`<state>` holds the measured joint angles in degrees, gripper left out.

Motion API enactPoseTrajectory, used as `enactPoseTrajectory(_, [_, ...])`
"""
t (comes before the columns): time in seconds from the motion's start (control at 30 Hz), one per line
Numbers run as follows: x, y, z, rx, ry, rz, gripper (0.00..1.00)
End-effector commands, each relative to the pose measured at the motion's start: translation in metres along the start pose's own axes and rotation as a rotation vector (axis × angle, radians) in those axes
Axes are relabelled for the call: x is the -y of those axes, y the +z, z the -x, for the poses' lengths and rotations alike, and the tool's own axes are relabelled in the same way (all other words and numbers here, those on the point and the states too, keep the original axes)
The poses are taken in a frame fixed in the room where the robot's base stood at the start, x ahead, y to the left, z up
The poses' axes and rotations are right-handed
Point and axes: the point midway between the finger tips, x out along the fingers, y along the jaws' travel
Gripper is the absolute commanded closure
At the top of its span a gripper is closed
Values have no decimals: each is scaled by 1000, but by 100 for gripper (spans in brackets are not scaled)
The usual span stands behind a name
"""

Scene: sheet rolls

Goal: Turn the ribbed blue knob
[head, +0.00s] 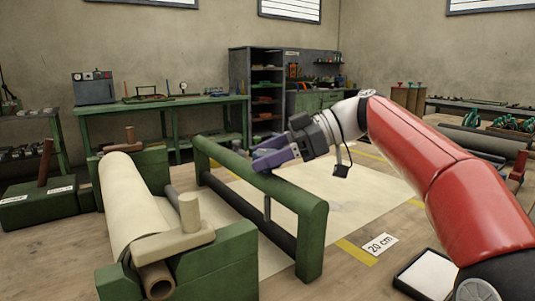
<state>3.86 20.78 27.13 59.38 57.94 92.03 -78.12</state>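My gripper (268,158) has purple fingers and is just above the top rail of a green frame (308,203), near the middle of the head view. The fingers point left and down. They are too small and overlapped to tell whether they are open or shut, or whether they touch the rail. I cannot make out a ribbed blue knob. A grey box with small dials (95,87) stands on the back bench at the left, but no blue part on it is clear.
A beige sheet roll (127,195) lies in a green stand (228,258) at front left. A green workbench (165,104) and shelves (267,90) line the back wall.

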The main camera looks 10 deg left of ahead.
Motion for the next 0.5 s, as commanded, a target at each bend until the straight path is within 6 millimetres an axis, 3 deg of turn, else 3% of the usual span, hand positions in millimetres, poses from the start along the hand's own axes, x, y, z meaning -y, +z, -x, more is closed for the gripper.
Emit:
enactPoseTrajectory(0.07, [0, 0, 0, 0, 0, 0, 43])
enactPoseTrajectory(0.3, [0, 0, 0, 0, 0, -1, 75])
enactPoseTrajectory(0.5, [0, 1, 0, 0, 13, -5, 76])
